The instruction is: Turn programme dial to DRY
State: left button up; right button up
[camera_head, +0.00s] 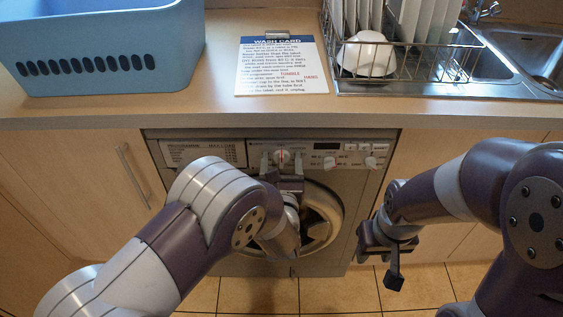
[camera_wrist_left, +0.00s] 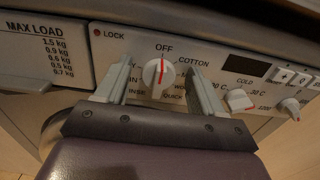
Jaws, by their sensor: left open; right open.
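The programme dial (camera_wrist_left: 157,77) is a round white knob with a red line, on the washing machine's panel. In the left wrist view its red line points up at OFF. COTTON is to the right; a label ending in Y, partly hidden by a finger, is to the left. My left gripper (camera_wrist_left: 158,68) is open, with one finger on each side of the dial; I cannot tell whether they touch it. In the head view the dial (camera_head: 282,157) shows just beyond the left gripper (camera_head: 283,166). My right gripper (camera_head: 389,256) is open and empty, right of the machine.
The washing machine's round door (camera_head: 325,215) is below the panel. Smaller knobs (camera_wrist_left: 239,100) and buttons (camera_wrist_left: 295,78) are right of the dial. The worktop above holds a blue basket (camera_head: 100,45), a wash card (camera_head: 281,66) and a dish rack (camera_head: 400,62).

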pick_arm(q)
jog(key=shift+c, duration=0.3)
jog(key=c, duration=1)
